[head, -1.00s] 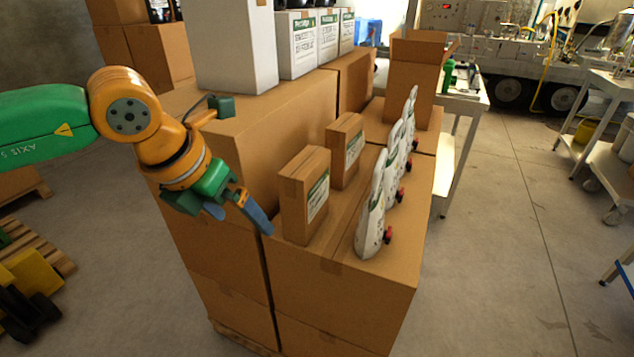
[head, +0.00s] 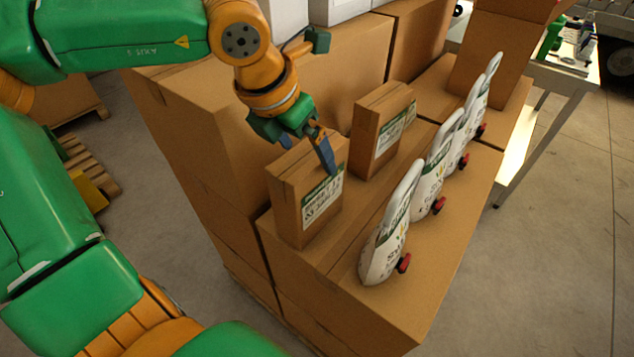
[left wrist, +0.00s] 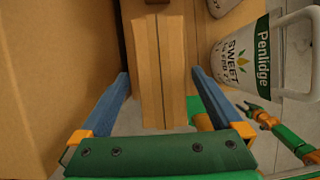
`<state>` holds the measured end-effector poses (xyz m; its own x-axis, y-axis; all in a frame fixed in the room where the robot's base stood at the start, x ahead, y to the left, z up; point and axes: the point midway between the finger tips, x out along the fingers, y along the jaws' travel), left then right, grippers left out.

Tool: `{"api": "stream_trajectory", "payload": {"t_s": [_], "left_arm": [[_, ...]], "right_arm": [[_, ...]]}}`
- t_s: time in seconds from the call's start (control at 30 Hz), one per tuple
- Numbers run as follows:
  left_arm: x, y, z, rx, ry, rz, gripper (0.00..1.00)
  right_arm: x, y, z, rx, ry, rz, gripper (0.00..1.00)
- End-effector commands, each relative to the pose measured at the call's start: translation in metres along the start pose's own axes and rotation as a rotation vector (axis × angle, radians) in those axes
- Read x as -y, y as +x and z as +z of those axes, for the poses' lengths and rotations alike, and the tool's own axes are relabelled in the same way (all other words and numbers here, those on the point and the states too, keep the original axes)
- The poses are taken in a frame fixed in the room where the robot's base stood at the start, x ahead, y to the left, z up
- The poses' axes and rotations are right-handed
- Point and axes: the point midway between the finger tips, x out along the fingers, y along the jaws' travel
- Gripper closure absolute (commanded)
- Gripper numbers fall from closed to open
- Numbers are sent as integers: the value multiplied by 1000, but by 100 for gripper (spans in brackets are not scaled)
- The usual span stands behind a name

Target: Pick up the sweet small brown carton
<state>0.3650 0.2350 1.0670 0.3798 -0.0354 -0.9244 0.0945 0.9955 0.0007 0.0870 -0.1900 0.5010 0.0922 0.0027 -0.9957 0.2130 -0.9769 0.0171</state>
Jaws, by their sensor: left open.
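Two small brown cartons with white and green labels stand upright on a large brown box. The front carton (head: 300,200) is nearest me; the rear carton (head: 382,130) stands behind it to the right. Label text is too blurred to read surely. My left gripper (head: 309,155) is open at the front carton's top, one blue finger in front of its labelled side, the other mostly hidden. In the left wrist view the open fingers (left wrist: 160,73) stand either side of a carton (left wrist: 158,75), with gaps.
Several white containers with red parts (head: 392,230) stand in a row just right of the cartons; one in the left wrist view (left wrist: 243,65) reads "Penlidge SWEET". A taller brown box stack (head: 260,90) rises behind on the left. A white table (head: 560,72) stands beyond.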

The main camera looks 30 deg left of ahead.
Motion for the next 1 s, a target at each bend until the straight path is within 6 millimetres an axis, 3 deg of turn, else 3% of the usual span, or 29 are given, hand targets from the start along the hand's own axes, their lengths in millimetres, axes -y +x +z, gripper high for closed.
{"api": "stream_trajectory", "payload": {"t_s": [0.13, 0.3, 1.0], "left_arm": [[2, 26, 3, -9, 1, -1, 0], [2, 51, 4, -1, 0, -1, 0], [2, 55, 3, 2, -1, -1, 0]], "right_arm": [[0, -14, 1, 4, 0, -1, 50], [0, -13, 1, 5, 0, -1, 50], [1, -6, 1, 2, 0, -2, 50]]}}
